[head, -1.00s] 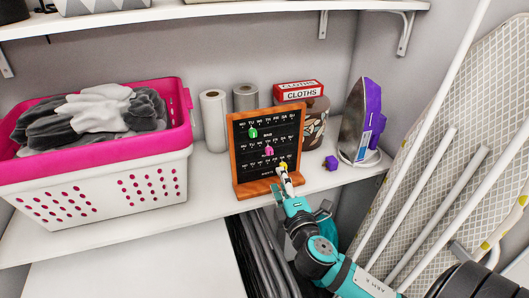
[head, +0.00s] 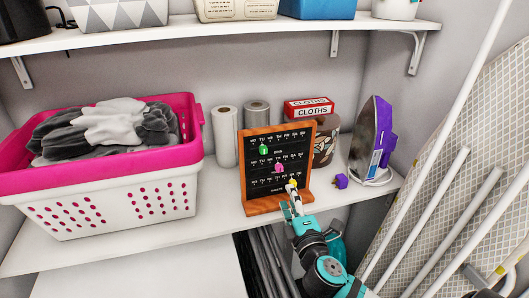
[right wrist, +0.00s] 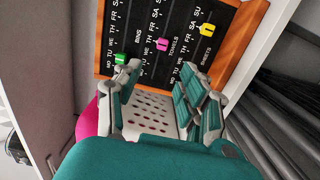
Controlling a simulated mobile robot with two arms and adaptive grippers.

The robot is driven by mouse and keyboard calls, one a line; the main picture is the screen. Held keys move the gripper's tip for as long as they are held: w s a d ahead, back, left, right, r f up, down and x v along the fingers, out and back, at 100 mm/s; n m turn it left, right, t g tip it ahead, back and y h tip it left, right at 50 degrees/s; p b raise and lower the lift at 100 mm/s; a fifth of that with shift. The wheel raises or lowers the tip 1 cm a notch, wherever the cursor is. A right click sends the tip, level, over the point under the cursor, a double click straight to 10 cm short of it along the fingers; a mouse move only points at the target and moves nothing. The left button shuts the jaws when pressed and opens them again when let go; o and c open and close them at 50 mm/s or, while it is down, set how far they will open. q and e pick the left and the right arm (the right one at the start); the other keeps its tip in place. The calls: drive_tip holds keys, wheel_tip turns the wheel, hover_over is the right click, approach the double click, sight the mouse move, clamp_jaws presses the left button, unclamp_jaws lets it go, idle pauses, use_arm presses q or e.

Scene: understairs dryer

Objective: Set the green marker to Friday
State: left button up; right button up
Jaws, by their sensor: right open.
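The board (head: 249,183) stands upright in a wooden frame on the shelf, with day letters in three rows. The green marker (head: 264,149) is in the top row, BINS, at about TU; it also shows in the right wrist view (right wrist: 120,59). The pink marker (head: 279,168) is in the TOWELS row, and the yellow marker (head: 293,184) in the SHEETS row. My right gripper (head: 292,207) is open and empty in front of the board's lower right, below the yellow marker. In the right wrist view its spread fingers (right wrist: 163,92) are apart from the green marker. My left gripper is out of view.
A pink and white laundry basket (head: 110,205) stands left of the board. Paper rolls (head: 225,135) and a cloths box (head: 309,107) are behind it. An ironing board (head: 430,190) leans at far right.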

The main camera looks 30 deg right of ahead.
drive_tip(key=n+y, duration=0.2)
drive_tip(key=n, duration=1.7)
approach(264, 153)
drive_tip(key=p+x, duration=0.3)
drive_tip(key=x, duration=0.6)
drive_tip(key=shift+r, duration=0.1)
drive_tip(key=shift+s, duration=0.1)
clamp_jaws()
